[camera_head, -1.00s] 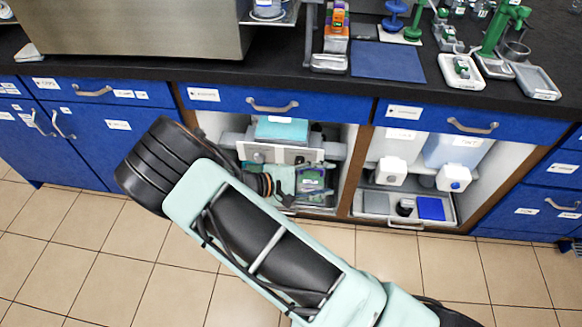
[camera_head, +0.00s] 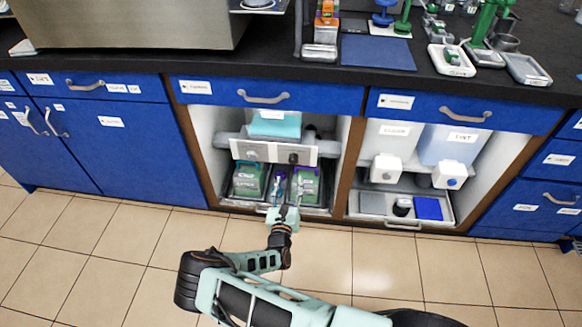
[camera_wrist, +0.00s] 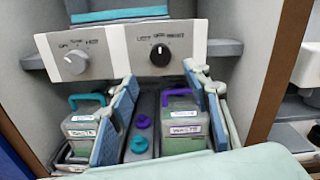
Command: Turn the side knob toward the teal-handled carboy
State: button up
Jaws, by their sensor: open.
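A pale panel (camera_wrist: 110,52) carries a black knob (camera_wrist: 160,54) under a label with LEFT and RIGHT at its ends. Its mark seems to point up. A grey knob (camera_wrist: 75,63) sits further left on the panel. Below stand a carboy (camera_wrist: 85,132) with a teal handle (camera_wrist: 87,98), at left, and a carboy (camera_wrist: 184,128) with a purple handle (camera_wrist: 176,93), at right. My gripper (camera_wrist: 161,80) is open and empty, its blue-padded fingers spread below the black knob and apart from it. The head view also shows my gripper (camera_head: 282,190) low before the cabinet bay.
Purple and teal caps (camera_wrist: 140,133) sit between the carboys. A teal-topped box (camera_head: 273,125) is above the panel. The bay has side walls (camera_wrist: 278,60). The right bay holds two clear tanks (camera_head: 455,145) and a tray (camera_head: 435,222). The tiled floor (camera_head: 110,265) is open.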

aim_at(293, 162)
jog(key=w+b, duration=0.3)
jog(key=w, duration=0.6)
jog(key=shift+w+d, duration=0.15)
jog(key=shift+w, duration=0.05)
jog(key=shift+c, duration=0.2)
jog(key=c, duration=1.1)
jog(key=n, duration=0.4)
jog(key=shift+n, duration=0.3)
jog(key=n, duration=0.4)
jog(key=shift+d, duration=0.1)
